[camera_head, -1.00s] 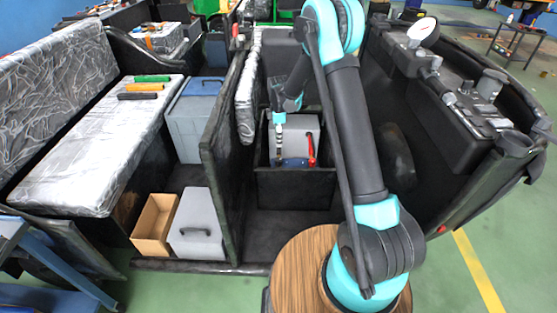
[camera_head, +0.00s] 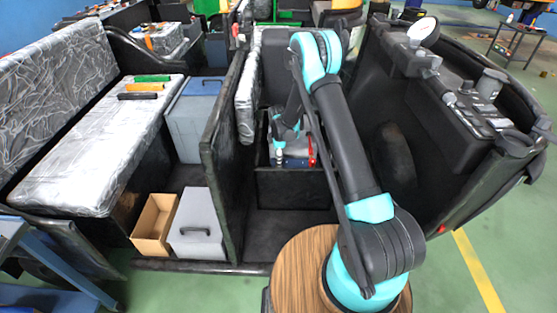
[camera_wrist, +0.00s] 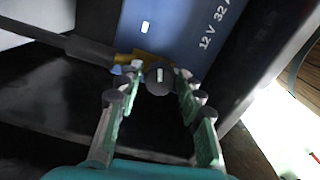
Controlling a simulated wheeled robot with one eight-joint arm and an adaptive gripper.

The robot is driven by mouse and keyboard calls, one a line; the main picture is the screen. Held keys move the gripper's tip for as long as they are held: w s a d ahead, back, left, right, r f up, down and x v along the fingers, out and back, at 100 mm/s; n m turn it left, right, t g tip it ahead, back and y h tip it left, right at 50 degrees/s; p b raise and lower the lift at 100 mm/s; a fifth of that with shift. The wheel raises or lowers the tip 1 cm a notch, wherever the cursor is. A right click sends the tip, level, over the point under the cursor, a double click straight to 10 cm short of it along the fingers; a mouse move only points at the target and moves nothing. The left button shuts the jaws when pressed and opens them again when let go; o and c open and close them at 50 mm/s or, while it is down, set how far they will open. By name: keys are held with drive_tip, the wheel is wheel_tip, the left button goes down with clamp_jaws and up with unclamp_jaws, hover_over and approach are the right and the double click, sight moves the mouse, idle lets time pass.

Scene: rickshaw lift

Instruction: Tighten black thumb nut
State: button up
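The black thumb nut (camera_wrist: 160,78) is a round dark knob with a small white mark, near the middle of the wrist view. It sits beside a yellow terminal lug (camera_wrist: 140,57) on the blue battery (camera_wrist: 190,25), which is marked "12 V 32". My gripper (camera_wrist: 158,90) is open, with its green and grey fingers on either side of the nut. Gaps show between the fingers and the nut. In the head view my gripper (camera_head: 280,158) is down at the battery (camera_head: 298,162), and my wrist hides the nut.
A black cable (camera_wrist: 75,45) runs to the lug from the left. A red cable (camera_head: 311,152) stands at the battery's right. The battery sits in a dark open box (camera_head: 295,188), with a dark partition (camera_head: 222,150) to its left. A grey lidded case (camera_head: 198,225) stands at front left.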

clamp_jaws()
drive_tip(key=shift+m, duration=0.4)
drive_tip(key=m, duration=2.1)
drive_tip(key=shift+m, duration=0.4)
